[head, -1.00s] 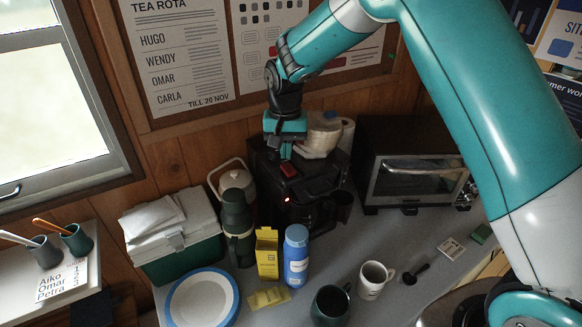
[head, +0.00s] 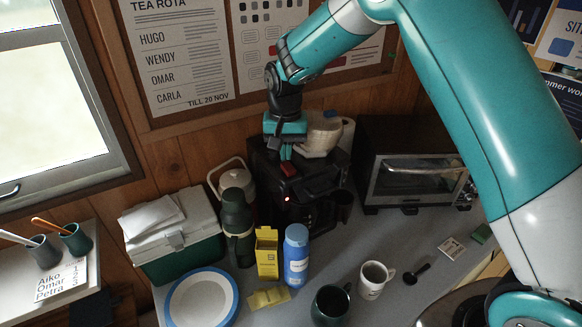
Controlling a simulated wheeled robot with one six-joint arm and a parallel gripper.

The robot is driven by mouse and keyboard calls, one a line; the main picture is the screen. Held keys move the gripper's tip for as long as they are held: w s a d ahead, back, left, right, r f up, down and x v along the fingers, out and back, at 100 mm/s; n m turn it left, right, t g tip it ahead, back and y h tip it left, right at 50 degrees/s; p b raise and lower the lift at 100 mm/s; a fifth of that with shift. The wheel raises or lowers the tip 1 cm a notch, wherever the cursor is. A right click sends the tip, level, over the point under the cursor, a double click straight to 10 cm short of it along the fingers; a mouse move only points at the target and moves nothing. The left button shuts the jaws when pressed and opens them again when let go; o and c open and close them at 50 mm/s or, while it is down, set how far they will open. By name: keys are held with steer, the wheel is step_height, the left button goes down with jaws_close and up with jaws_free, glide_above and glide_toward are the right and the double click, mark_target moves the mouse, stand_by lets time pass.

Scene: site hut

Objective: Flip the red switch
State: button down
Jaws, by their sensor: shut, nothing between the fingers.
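The red switch (head: 289,169) sits on the top front of a black coffee machine (head: 262,177) against the back wall. My gripper (head: 286,155) points down just above and behind the switch, with its fingers shut and empty. The fingertips are very near the switch; I cannot tell whether they touch it. The switch's exact tilt is too small to make out. A small lit lamp (head: 287,199) glows on the machine's front below the switch.
A toaster oven (head: 412,178) stands right of the machine. A dark green flask (head: 238,225), a blue bottle (head: 296,257) and a yellow carton (head: 267,254) stand in front and left. A cool box (head: 172,233) is further left. Mugs (head: 374,279) stand on the counter.

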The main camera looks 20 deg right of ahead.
mark_target(286, 164)
steer(key=shift+f+b, duration=0.55)
steer(key=shift+f, duration=0.5)
stand_by(0.4)
steer(key=shift+r+p, duration=2.75)
steer(key=shift+r, duration=0.85)
steer(key=s+a+r+n+y+b, duration=0.1)
steer(key=s+r+n+b, duration=0.1)
steer(key=s, duration=0.9)
steer(key=s+a+r+n+y+b, duration=0.1)
steer(key=s+n, duration=0.4)
steer(key=s, duration=0.6)
steer(key=s+a+r+n+y+b, duration=0.2)
steer(key=s+r+n+b, duration=0.1)
steer(key=s, duration=0.8)
steer(key=shift+n+b, duration=0.5)
steer(key=shift+b, duration=0.15)
